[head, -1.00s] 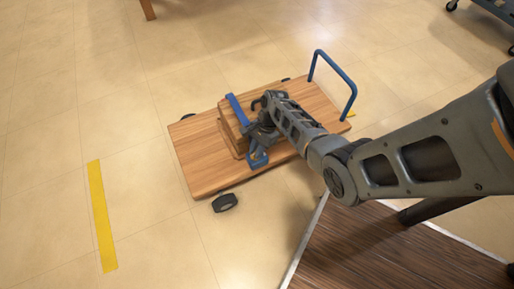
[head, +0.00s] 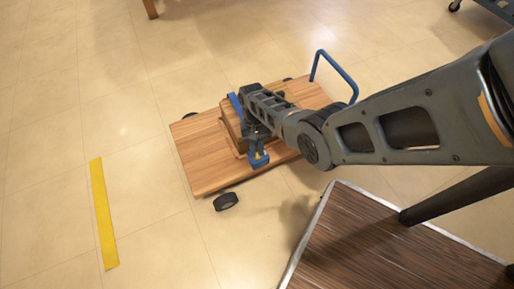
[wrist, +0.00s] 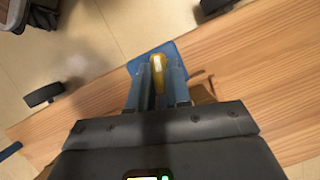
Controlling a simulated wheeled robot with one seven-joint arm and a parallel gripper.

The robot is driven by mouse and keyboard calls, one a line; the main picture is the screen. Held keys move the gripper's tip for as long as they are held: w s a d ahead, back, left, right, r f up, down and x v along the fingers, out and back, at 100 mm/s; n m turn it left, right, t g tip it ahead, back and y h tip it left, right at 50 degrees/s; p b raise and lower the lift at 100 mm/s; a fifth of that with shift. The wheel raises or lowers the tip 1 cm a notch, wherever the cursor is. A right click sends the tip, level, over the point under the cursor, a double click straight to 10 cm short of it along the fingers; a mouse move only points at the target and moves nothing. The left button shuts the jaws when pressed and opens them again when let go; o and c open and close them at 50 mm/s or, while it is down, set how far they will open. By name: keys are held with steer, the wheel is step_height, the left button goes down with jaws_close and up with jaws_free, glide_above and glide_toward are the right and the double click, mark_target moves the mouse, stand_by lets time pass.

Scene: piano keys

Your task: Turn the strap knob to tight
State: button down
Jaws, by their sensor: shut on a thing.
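The yellow strap knob (wrist: 158,68) stands on a blue mount (wrist: 172,50) in the wrist view. My gripper (wrist: 158,76) is shut on the knob, with one finger on each side of it. In the head view my gripper (head: 258,148) is over the blue mount (head: 257,159), at the near side of the box on the cart; only a speck of yellow shows there. The blue strap (head: 234,104) runs over the wooden box (head: 230,124). My arm hides much of the box and strap. The knob's turn setting cannot be read.
The box sits on a wooden cart (head: 200,160) with dark wheels (head: 226,201) and a blue handle (head: 335,70). A dark wood-topped platform (head: 350,240) is at the lower right. A yellow floor stripe (head: 103,215) lies at the left. The floor around the cart is clear.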

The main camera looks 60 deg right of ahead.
steer(key=n+h, duration=0.1)
steer(key=n, duration=0.1)
steer(key=n+g+h, duration=0.1)
steer(key=n, duration=0.2)
steer(key=shift+w+a+n, duration=0.1)
steer(key=shift+w+n, duration=0.05)
steer(key=shift+n, duration=0.15)
steer(key=n+h+p, duration=0.1)
steer(key=n, duration=0.1)
steer(key=n+h+p, duration=0.1)
steer(key=n, duration=0.2)
steer(key=shift+a+r, duration=0.1)
steer(key=shift+a, duration=0.05)
steer(key=n+h+p, duration=0.1)
steer(key=n, duration=0.2)
steer(key=n+h+p, duration=0.1)
steer(key=n, duration=0.1)
steer(key=shift+a+n, duration=0.15)
steer(key=shift+n, duration=0.25)
steer(key=shift+a+n+t+h+p, duration=0.1)
steer(key=shift+n+t+h+p, duration=0.35)
steer(key=shift+n, duration=0.7)
steer(key=shift+n+t+h+p, duration=0.15)
steer(key=shift+n+t+p, duration=0.35)
steer(key=shift+n, duration=0.65)
steer(key=c, duration=1.1)
jaws_free()
steer(key=shift+o, duration=0.2)
